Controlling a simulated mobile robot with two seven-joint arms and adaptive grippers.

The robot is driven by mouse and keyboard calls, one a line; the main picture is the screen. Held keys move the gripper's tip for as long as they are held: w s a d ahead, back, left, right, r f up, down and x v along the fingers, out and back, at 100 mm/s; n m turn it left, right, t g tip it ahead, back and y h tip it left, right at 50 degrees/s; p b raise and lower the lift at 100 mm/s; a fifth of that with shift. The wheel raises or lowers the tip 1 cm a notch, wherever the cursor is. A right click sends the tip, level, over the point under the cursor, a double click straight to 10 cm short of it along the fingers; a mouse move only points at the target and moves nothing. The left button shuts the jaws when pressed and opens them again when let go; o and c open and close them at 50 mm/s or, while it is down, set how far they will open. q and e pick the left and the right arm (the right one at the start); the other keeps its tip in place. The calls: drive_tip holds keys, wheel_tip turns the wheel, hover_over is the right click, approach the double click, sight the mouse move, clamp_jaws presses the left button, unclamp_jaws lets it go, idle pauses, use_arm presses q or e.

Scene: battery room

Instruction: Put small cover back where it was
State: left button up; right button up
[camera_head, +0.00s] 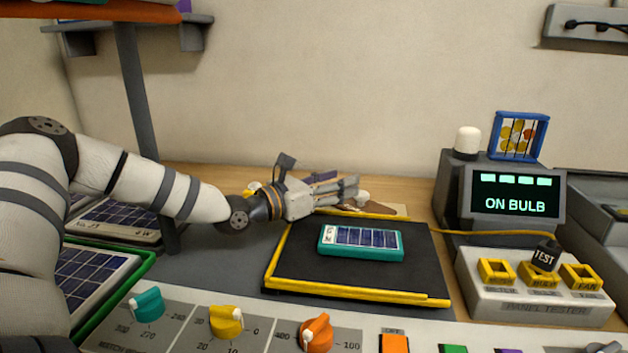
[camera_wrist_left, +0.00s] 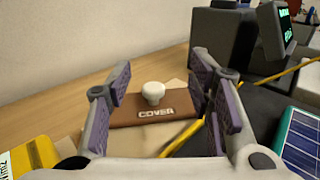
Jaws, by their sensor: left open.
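The small cover is a brown plate with a white knob and the word COVER, seen in the left wrist view (camera_wrist_left: 130,112). It lies on a tan sheet (camera_wrist_left: 100,140) on the wooden worktop, ahead of my fingers. In the head view the cover (camera_head: 378,210) is partly hidden behind my left gripper (camera_head: 352,190). My left gripper is open and empty; in the wrist view its purple-padded fingers stand on either side of the knob. I cannot tell how far the fingers are from the knob. My right gripper is in neither view.
A teal solar panel (camera_head: 362,254) lies on a black mat (camera_head: 300,268) with yellow edging. The panel tester (camera_head: 530,298) and its screen box reading ON BULB (camera_head: 515,200) stand at right. Knobs (camera_head: 228,322) line the front. A yellow object (camera_wrist_left: 30,158) sits left in the wrist view.

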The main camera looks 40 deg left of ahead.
use_arm(q)
drive_tip(key=s, duration=0.1)
drive_tip(key=s+a, duration=0.1)
drive_tip(key=s+r, duration=0.1)
drive_tip(key=shift+s+a+p, duration=0.15)
drive_tip(key=shift+s+p, duration=0.15)
drive_tip(key=shift+s, duration=0.05)
drive_tip(key=shift+s+f, duration=0.4)
drive_tip(key=shift+s, duration=0.2)
